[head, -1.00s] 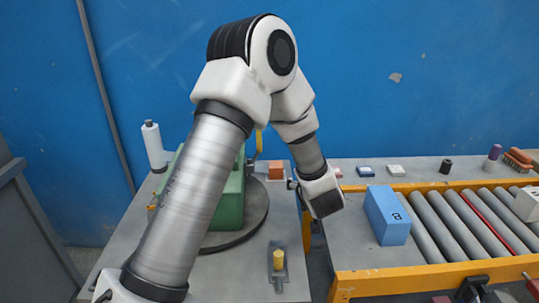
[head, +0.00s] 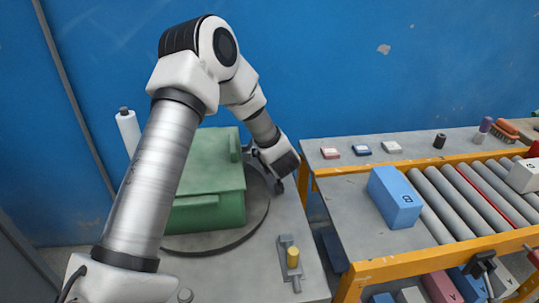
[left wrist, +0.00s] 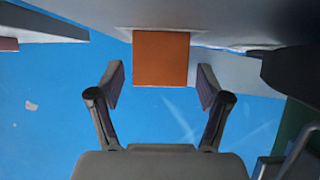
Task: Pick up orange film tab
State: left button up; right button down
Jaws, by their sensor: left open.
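The orange film tab (left wrist: 161,58) is a flat-faced orange block in the left wrist view, centred between the two fingers of my left gripper (left wrist: 160,88). The fingers stand open with a gap on both sides of it. I cannot tell how deep it sits between them. In the head view my left gripper (head: 262,168) is at the right side of the green mould (head: 207,190), over the round dark plate (head: 215,244). The orange tab is hidden there behind my wrist. My right gripper is not in view.
A yellow-framed roller conveyor (head: 470,205) at the right carries a blue box (head: 393,198). Small blocks line the grey shelf (head: 405,158) behind. A white bottle (head: 128,133) stands at the left.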

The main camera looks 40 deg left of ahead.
pick_arm(q)
jog(key=shift+d+r, duration=0.1)
jog(key=shift+c, duration=0.3)
jog(key=c, duration=1.2)
